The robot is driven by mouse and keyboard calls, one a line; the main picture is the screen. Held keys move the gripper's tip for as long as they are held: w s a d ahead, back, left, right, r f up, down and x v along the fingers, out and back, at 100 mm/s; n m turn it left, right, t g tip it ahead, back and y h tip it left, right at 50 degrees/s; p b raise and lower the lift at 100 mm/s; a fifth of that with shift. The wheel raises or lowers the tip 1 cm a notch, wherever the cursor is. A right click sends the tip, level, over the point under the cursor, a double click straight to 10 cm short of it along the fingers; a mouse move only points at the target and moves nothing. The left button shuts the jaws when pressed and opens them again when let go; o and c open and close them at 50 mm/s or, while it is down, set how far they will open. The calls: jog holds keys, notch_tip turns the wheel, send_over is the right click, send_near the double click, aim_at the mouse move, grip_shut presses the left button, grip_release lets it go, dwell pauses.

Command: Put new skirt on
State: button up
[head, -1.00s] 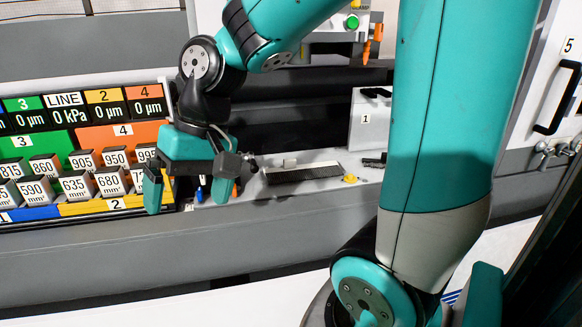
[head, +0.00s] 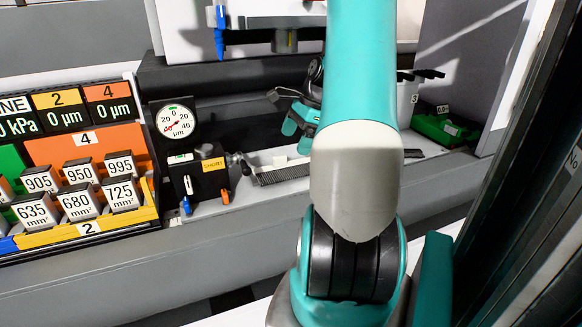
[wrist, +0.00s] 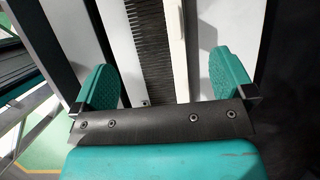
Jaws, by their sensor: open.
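A dark ribbed, comb-like strip lies on the grey ledge in the head view (head: 283,173). It also shows in the wrist view (wrist: 152,45), running away from me between my fingers. It may be the skirt, but I cannot tell for sure. My gripper (head: 299,128) is over the ledge behind that strip in the head view, partly hidden by my arm. In the wrist view my gripper (wrist: 164,86) is open, with its two teal fingers wide apart and nothing between them touching. A pale narrow bar (wrist: 198,50) lies beside the strip.
A round dial (head: 176,122) stands above a black box (head: 198,178) left of the strip. Numbered blocks (head: 80,203) sit in a coloured rack further left. A green box (head: 443,128) is at the right end of the ledge. My arm hides the middle.

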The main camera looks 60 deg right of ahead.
aim_at(280, 172)
jog(key=x, duration=0.3)
jog(key=shift+a+f, duration=0.1)
jog(key=x, duration=0.2)
jog(key=p+x, duration=0.1)
jog(key=x, duration=0.1)
jog(key=shift+w+a, duration=0.1)
jog(key=shift+a, duration=0.35)
jog(key=shift+w+a+f, duration=0.1)
jog(key=shift+w+f, duration=0.05)
jog(key=shift+f, duration=0.35)
jog(key=c, duration=0.8)
jog(key=shift+c, duration=0.2)
jog(key=shift+r, duration=0.1)
jog(key=shift+r, duration=0.8)
jog(key=shift+b+v, duration=0.45)
jog(key=shift+v, duration=0.5)
jog(key=s+d, duration=0.3)
jog(key=s, duration=0.1)
jog(key=s+d+b, duration=0.1)
jog(key=s+d, duration=0.3)
jog(key=s+d+b, duration=0.1)
jog(key=s+d, duration=0.3)
jog(key=s, duration=0.1)
jog(key=shift+d, duration=0.25)
